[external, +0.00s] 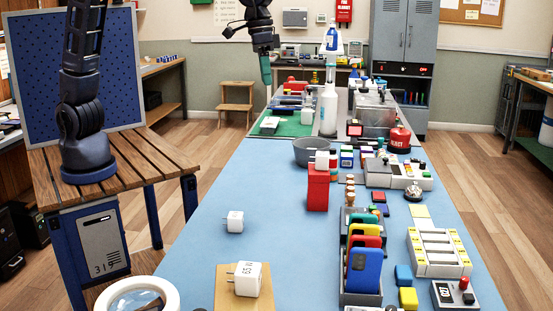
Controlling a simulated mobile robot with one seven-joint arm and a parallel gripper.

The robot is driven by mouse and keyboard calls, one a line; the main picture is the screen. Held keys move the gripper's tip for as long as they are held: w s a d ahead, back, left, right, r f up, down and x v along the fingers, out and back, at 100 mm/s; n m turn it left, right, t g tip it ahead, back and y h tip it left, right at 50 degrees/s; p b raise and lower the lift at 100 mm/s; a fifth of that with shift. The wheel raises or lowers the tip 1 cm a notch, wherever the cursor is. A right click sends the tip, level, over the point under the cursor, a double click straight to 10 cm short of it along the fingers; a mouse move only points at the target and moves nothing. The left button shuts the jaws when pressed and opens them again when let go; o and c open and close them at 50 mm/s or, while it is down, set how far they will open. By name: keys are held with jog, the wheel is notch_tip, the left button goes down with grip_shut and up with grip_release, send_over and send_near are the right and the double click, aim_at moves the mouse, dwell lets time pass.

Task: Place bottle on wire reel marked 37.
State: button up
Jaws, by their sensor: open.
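A tall white bottle (328,108) stands upright at the far part of the long table. A second bottle, white and blue (331,38), shows above and behind it; what it rests on is hard to tell. I cannot make out a wire reel marked 37. My gripper (266,74) hangs down at the upper middle, left of both bottles and apart from them. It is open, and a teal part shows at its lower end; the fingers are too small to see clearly.
The blue table (213,268) has clear room at its left. A red box (318,188), a grey bowl (308,152), a rack of coloured phones (362,265) and a white charger (235,222) stand on it. A green mat (294,129) lies at the far left.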

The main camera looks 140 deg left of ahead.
jog(key=s+d+r+m+t, duration=0.15)
jog(key=s+d, duration=0.25)
jog(key=d, duration=0.5)
jog(key=s+d+r+m, duration=0.3)
jog(key=d, duration=0.5)
jog(key=s+d+r+m, duration=0.2)
jog(key=s+d, duration=0.2)
jog(key=d, duration=0.5)
jog(key=s+d+f+m, duration=0.2)
jog(key=s+d, duration=0.5)
jog(key=s, duration=0.2)
jog(key=s+d+f+m+t, duration=0.1)
jog(key=s+d+f+m, duration=0.2)
jog(key=s+d, duration=0.3)
jog(key=shift+s+d+f+h, duration=0.15)
jog(key=shift+s+d+h, duration=0.2)
jog(key=shift+s, duration=1.1)
jog(key=shift+m+t, duration=0.25)
